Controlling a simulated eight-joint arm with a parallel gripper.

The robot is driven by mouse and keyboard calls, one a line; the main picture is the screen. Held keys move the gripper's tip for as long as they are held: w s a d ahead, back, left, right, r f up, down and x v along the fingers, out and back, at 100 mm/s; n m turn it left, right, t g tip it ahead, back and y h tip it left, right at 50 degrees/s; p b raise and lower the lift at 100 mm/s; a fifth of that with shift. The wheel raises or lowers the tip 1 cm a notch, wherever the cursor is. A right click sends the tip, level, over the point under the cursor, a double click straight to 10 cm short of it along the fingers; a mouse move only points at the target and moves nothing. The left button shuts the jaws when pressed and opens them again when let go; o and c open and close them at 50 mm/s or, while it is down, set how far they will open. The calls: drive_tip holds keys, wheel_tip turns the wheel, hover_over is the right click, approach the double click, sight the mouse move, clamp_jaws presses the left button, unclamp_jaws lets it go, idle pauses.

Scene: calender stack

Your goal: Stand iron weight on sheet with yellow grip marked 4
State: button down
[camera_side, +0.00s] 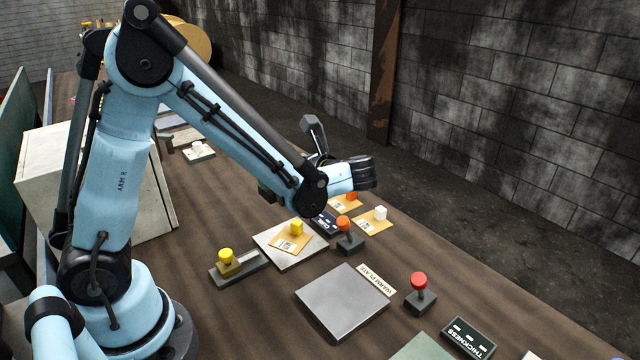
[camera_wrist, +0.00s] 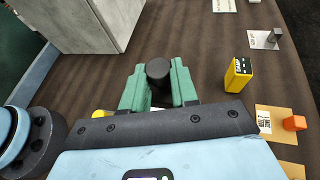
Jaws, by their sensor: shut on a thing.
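My gripper (camera_wrist: 158,88) has its two green jaws closed on a dark round-topped cylinder, which looks like the iron weight (camera_wrist: 157,68). In the side view the jaws are mostly hidden behind my forearm. A tan sheet with a yellow cube grip (camera_side: 296,227) lies on a pale square plate, in front of and below my forearm. Its number is too small to read. In the wrist view a yellow piece (camera_wrist: 100,113) shows partly behind the gripper body; I cannot tell which one it is.
Tan sheets with orange (camera_side: 351,196) and white (camera_side: 380,212) grips lie to the right. Red (camera_side: 419,281), orange (camera_side: 343,224) and yellow (camera_side: 226,256) knobs stand nearby. The grey warm plate (camera_side: 342,302) is bare. A yellow block (camera_wrist: 238,75) stands right of the jaws. A pale cabinet (camera_wrist: 88,20) stands left.

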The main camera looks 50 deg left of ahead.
drive_tip(key=x, duration=0.4)
drive_tip(key=w+f+x, duration=0.1)
drive_tip(key=x, duration=0.3)
drive_tip(key=w+x, duration=0.1)
drive_tip(key=x, duration=0.4)
drive_tip(key=shift+f, duration=2.3)
drive_tip(key=c, duration=0.9)
unclamp_jaws()
drive_tip(key=shift+o, duration=0.2)
drive_tip(key=shift+f, duration=0.1)
